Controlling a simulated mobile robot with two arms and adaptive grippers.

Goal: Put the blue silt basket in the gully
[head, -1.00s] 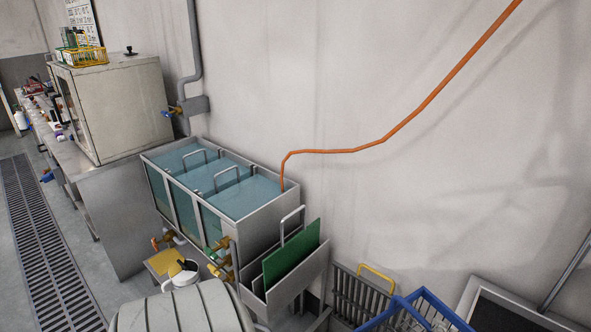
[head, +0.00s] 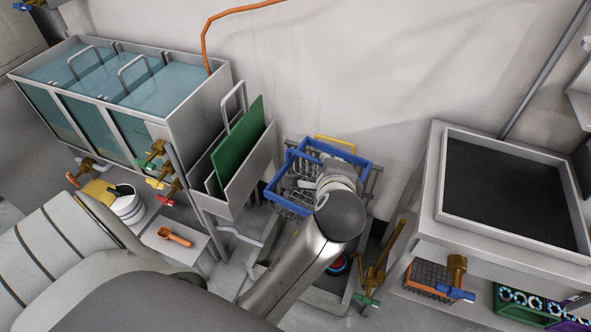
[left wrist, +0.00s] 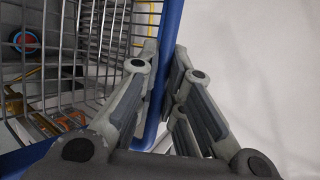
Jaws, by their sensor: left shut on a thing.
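The blue silt basket (head: 347,157) is a wire basket with a blue rim, near the middle of the head view. My left gripper (head: 328,172) is shut on its rim. In the left wrist view the fingers (left wrist: 168,75) close on the blue rim (left wrist: 165,45), with the wire mesh (left wrist: 90,70) to the left. The basket hangs above the gully (head: 325,303), a low rimmed pit in the floor, whose far part is hidden by the basket and my arm. A blue and red round thing (head: 337,265) shows down inside it. My right gripper is out of view.
A slotted holder with a green board (head: 237,140) and a water tank (head: 125,95) stand left. A bench with a dark tray (head: 510,195) stands right. Brass valve pipework (head: 380,265) rises beside the gully. A yellow handle (head: 335,143) shows behind the basket.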

